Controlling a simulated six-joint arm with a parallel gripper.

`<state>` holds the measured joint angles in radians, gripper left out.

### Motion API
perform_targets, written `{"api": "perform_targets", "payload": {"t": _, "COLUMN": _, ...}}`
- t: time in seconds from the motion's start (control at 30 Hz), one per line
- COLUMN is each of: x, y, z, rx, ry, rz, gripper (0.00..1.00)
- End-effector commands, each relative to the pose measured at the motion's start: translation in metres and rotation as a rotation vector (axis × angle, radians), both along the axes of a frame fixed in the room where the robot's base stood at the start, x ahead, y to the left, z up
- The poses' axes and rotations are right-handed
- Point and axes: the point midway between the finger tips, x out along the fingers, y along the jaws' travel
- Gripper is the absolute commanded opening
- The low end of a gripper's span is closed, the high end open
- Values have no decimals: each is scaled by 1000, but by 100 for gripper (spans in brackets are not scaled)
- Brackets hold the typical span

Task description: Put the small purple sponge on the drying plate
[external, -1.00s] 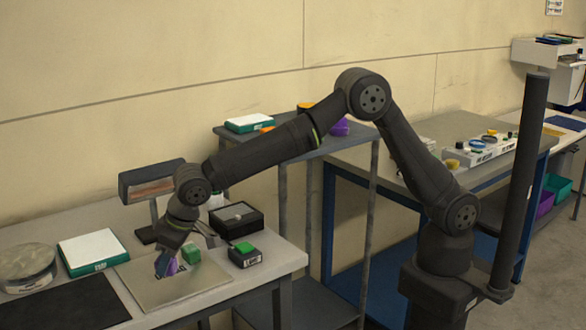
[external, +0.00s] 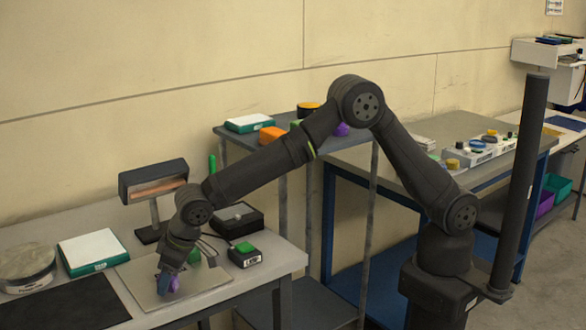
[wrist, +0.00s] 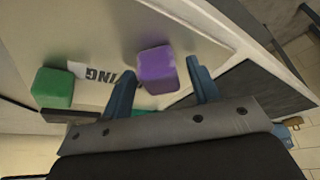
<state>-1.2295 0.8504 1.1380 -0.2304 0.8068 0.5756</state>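The small purple sponge (external: 174,284) is at the drying plate (external: 212,278), a flat pale metal sheet on the left table. In the wrist view the sponge (wrist: 157,69) lies between my two blue fingers, with a visible gap to the right finger. My gripper (wrist: 162,74) is open around it, pointing down at the plate. In the external view my gripper (external: 167,284) partly hides the sponge. The plate's printed label, partly covered, ends in "ING" in the wrist view. Whether the sponge's underside rests fully on the plate is hard to tell.
A green block (wrist: 53,88) lies beside the plate's label; my wrist mostly hides it externally. A green-topped dark box (external: 244,255), black case (external: 236,220), lamp-like stand (external: 153,184), white-topped green box (external: 92,250) and round tin (external: 27,268) surround the plate.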

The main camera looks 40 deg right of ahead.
Motion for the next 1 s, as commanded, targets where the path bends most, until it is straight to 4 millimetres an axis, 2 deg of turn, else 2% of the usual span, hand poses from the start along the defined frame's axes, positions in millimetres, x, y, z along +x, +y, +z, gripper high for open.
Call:
{"api": "perform_targets", "payload": {"t": 0.27, "x": -1, "y": -1, "z": 7, "rx": 2, "ry": -1, "rz": 0, "gripper": 55}}
{"api": "perform_targets", "payload": {"t": 0.37, "x": -5, "y": -4, "z": 20, "rx": 2, "ry": -1, "rz": 0, "gripper": 55}}
{"api": "perform_targets", "payload": {"t": 0.7, "x": -24, "y": -24, "z": 86, "rx": 3, "ry": -1, "rz": 0, "gripper": 55}}
{"api": "perform_targets", "payload": {"t": 0.83, "x": -29, "y": -29, "z": 103, "rx": 1, "ry": 0, "rz": 0, "gripper": 55}}
{"api": "perform_targets", "payload": {"t": 1.0, "x": -32, "y": -32, "z": 113, "rx": 1, "ry": -1, "rz": 0, "gripper": 55}}
